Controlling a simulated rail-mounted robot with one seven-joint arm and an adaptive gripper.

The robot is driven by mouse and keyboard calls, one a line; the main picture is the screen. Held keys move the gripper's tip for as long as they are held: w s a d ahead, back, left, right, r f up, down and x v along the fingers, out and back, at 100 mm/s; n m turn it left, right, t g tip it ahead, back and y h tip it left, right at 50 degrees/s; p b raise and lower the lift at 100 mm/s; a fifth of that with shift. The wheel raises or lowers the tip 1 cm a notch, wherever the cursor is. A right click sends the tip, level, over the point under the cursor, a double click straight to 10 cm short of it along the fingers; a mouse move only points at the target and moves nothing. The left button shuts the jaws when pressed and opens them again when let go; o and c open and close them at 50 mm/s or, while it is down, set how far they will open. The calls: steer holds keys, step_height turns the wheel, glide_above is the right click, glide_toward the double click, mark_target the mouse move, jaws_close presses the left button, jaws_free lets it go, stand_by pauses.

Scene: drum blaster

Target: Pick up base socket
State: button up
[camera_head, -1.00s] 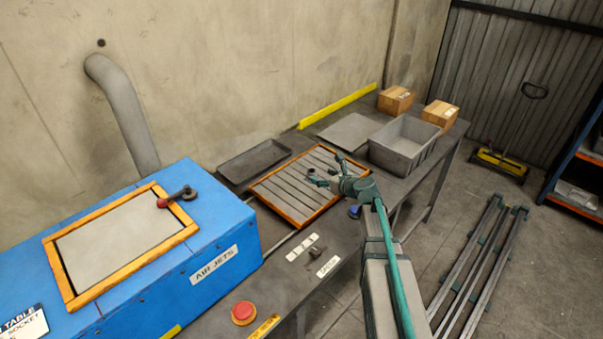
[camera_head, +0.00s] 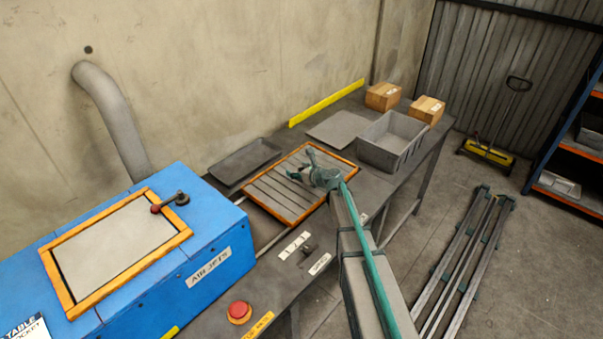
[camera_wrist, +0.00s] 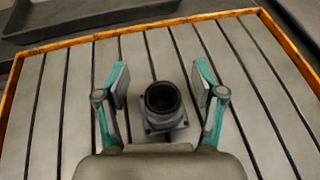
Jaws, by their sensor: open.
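The base socket (camera_wrist: 162,108) shows in the wrist view as a dark round collar with an open bore on a square grey flange. It stands upright on the slatted, orange-edged table (camera_wrist: 68,85). My gripper (camera_wrist: 162,82) is open, with one finger on each side of the socket and a gap on both sides. In the head view my gripper (camera_head: 310,163) is over the slatted table (camera_head: 268,193), and the socket cannot be made out there.
A dark shallow tray (camera_head: 243,160) lies left of the slatted table. A deep grey bin (camera_head: 408,155) and a flat grey plate (camera_head: 338,129) lie beyond it. The blue cabinet (camera_head: 215,250) with a lever stands at the left.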

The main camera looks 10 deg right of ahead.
steer(key=shift+w, duration=0.1)
steer(key=shift+c, duration=0.2)
jaws_close()
steer(key=shift+r, duration=0.1)
stand_by(0.4)
